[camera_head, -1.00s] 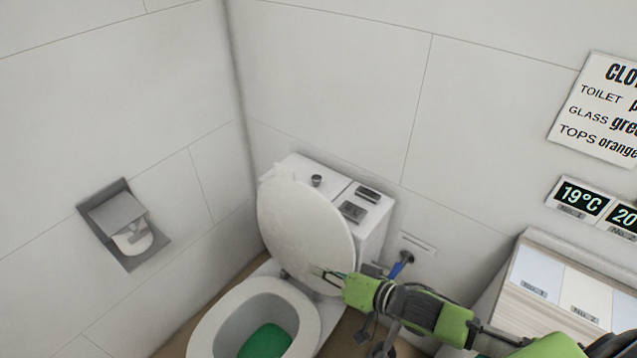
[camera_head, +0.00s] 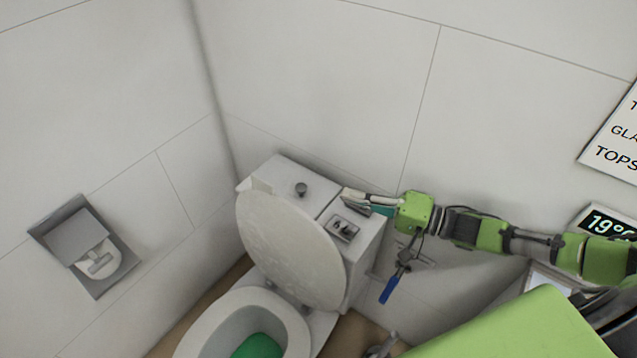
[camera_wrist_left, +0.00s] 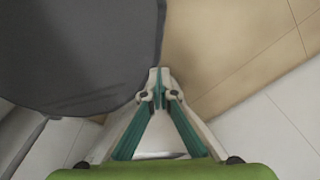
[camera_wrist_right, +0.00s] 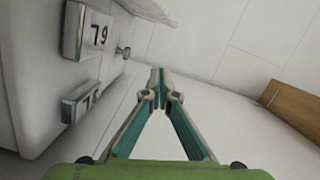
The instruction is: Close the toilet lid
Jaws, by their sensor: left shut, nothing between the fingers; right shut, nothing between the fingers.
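The toilet lid (camera_head: 288,248) is raised and leans back toward the white tank (camera_head: 290,178). The toilet seat (camera_head: 245,318) lies down around the bowl, with green (camera_head: 258,346) inside it. My right gripper (camera_head: 350,197) is shut and empty, above the right part of the tank, behind and right of the lid. In the right wrist view its fingertips (camera_wrist_right: 157,85) meet with nothing between them. My left gripper is outside the head view; in the left wrist view its fingertips (camera_wrist_left: 158,80) are shut and empty, close to the edge of a dark grey surface (camera_wrist_left: 75,50).
A paper holder (camera_head: 88,247) is on the left wall. A blue-handled tool (camera_head: 389,289) hangs on the back wall right of the toilet. Small numbered plates (camera_wrist_right: 88,35) show in the right wrist view. A sign (camera_head: 615,145) and a temperature display (camera_head: 605,222) are at the right.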

